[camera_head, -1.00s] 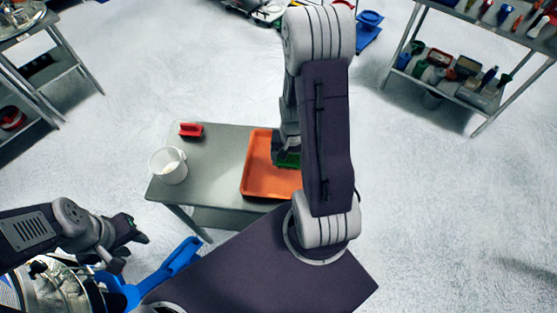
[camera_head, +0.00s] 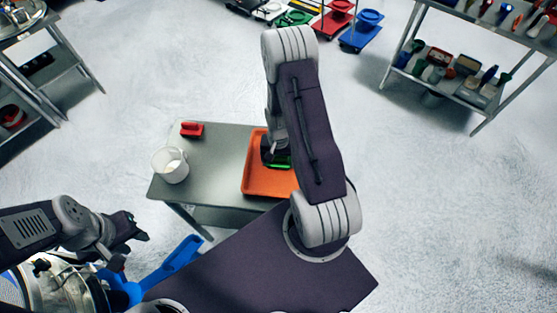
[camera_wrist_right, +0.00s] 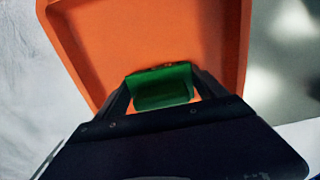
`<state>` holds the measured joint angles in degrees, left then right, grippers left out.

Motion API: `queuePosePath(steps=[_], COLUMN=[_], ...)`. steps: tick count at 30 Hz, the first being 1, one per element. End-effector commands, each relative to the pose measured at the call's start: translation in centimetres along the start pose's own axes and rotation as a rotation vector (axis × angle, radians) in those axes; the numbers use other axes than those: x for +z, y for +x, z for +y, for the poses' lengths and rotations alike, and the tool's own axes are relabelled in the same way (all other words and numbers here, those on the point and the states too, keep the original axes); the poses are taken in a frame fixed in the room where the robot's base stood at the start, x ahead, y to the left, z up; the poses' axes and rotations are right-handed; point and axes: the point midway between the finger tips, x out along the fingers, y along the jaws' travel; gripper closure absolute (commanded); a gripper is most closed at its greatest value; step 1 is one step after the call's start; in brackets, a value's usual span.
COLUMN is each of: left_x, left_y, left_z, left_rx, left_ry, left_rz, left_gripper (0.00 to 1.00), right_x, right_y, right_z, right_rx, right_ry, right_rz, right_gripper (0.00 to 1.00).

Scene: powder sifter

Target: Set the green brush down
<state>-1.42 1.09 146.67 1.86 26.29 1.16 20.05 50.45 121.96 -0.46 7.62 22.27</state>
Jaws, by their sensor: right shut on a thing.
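The green brush (camera_head: 281,161) is over the orange tray (camera_head: 257,182) on the grey table. My right gripper (camera_head: 275,158) is shut on it; the arm hides part of both in the head view. In the right wrist view the brush (camera_wrist_right: 162,86) sits between the two fingers of my right gripper (camera_wrist_right: 163,92), with the orange tray floor (camera_wrist_right: 150,30) behind it. I cannot tell whether the brush touches the tray. My left gripper (camera_head: 140,228) is at the lower left, away from the table; its finger gap is too small to judge.
A red brush-like block (camera_head: 192,129) and a white bucket (camera_head: 170,165) stand on the table (camera_head: 215,150), left of the tray. A blue scoop-like thing (camera_head: 180,256) lies near my left gripper. Shelves (camera_head: 480,100) stand at the upper right and left.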

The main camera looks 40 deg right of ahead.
Motion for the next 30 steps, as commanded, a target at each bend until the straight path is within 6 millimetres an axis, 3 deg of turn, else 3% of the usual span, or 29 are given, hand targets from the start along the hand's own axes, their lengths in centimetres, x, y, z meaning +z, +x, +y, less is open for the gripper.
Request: queuePosePath(steps=[2, 3, 5, 12, 17, 30], left_x=[0.0, 0.0, 0.0, 0.0, 0.0, 0.1], left_y=[0.3, 0.3, 0.2, 0.1, 0.1, 0.4], left_z=[0.0, 0.0, 0.0, 0.0, 0.0, 0.0], left_rx=[0.000, 0.000, 0.000, 0.000, 0.000, 0.000], left_ry=[0.000, 0.000, 0.000, 0.000, 0.000, 0.000], left_rz=[0.000, 0.000, 0.000, 0.000, 0.000, 0.000], left_gripper=[0.64, 0.64, 0.64, 0.64, 0.64, 0.64], right_x=[0.0, 0.0, 0.0, 0.0, -0.2, -0.1], right_y=[0.4, 0.4, 0.3, 0.2, -1.2, -10.6], right_z=[0.0, 0.0, 0.0, 0.0, -0.1, 0.0], right_rx=[0.000, 0.000, 0.000, 0.000, -0.002, -0.002], right_ry=[0.000, 0.000, 0.000, 0.000, 0.000, 0.000], right_rz=[0.000, 0.000, 0.000, 0.000, 0.005, 0.005], right_gripper=[0.57, 0.16, 0.00, 0.00, 0.00, 0.00])
